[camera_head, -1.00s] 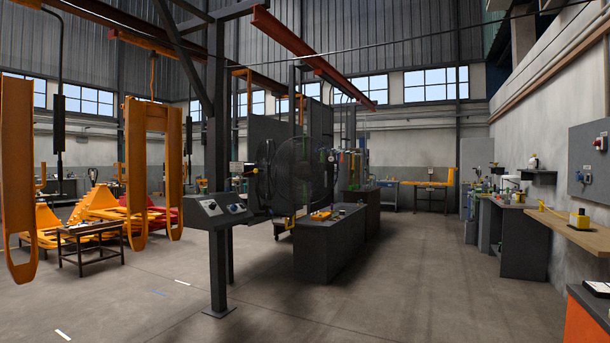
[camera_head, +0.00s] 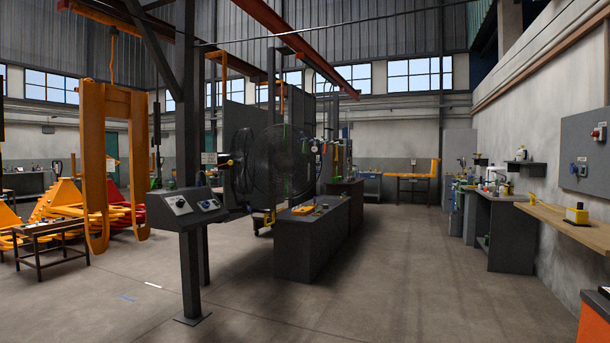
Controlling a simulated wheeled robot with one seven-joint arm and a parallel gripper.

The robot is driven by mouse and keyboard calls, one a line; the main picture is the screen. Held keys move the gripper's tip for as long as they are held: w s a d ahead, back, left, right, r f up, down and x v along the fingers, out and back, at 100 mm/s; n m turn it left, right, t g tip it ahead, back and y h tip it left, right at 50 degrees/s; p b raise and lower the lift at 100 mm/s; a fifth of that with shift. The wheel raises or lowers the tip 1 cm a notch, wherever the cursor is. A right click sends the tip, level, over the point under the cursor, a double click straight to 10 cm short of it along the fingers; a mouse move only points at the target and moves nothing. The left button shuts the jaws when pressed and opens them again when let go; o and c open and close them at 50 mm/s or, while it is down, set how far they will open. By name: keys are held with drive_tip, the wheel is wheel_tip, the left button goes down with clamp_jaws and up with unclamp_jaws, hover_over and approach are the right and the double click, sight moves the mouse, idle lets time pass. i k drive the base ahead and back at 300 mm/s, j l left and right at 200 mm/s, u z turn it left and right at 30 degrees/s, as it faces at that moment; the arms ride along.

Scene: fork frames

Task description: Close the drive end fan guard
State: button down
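A large round black fan guard (camera_head: 282,162) of wire mesh stands upright in the middle distance, left of centre. It appears swung out at an angle beside the dark fan housing (camera_head: 238,165), but I cannot tell the exact gap between them. A grey control box (camera_head: 186,207) on a dark post partly covers the view to the left of the housing. My gripper and arm do not show in this view.
A low dark cabinet (camera_head: 312,240) with a yellow tool (camera_head: 303,209) on top stands in front of the guard. Open concrete floor (camera_head: 420,270) lies to the right. A wooden bench (camera_head: 575,222) lines the right wall. Yellow lifting frames (camera_head: 95,165) hang at left.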

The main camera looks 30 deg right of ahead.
sight(283, 162)
drive_tip(key=i+l, duration=0.4)
drive_tip(key=i, duration=0.2)
drive_tip(key=i+l, duration=0.35)
drive_tip(key=i, duration=0.25)
drive_tip(key=i+l, duration=0.4)
drive_tip(key=i, duration=0.2)
